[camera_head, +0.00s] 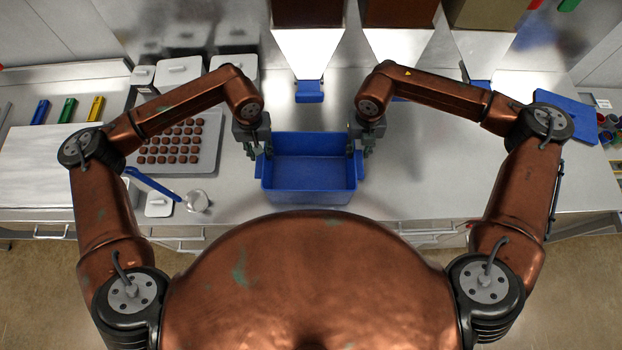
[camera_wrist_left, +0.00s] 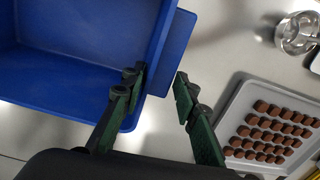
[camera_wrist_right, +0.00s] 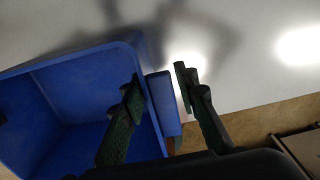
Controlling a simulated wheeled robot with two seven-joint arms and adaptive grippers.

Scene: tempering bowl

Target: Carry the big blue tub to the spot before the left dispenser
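The big blue tub (camera_head: 309,174) sits empty and upright on the steel counter, in front of the left dispenser (camera_head: 308,52) with its blue outlet (camera_head: 309,91). My left gripper (camera_head: 257,152) is at the tub's left end. In the left wrist view the gripper (camera_wrist_left: 158,80) is open, one finger inside the tub (camera_wrist_left: 70,75), the other outside its side handle (camera_wrist_left: 172,50). My right gripper (camera_head: 361,150) is at the right end. In the right wrist view the gripper (camera_wrist_right: 160,82) is open, its fingers either side of the wall and handle (camera_wrist_right: 163,103).
A tray of chocolates (camera_head: 190,155) lies left of the tub, with a blue-handled tool (camera_head: 152,184) and a small metal pot (camera_head: 198,201) nearby. Other dispensers (camera_head: 398,45) stand to the right. The counter right of the tub is clear. A blue board (camera_head: 567,115) lies far right.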

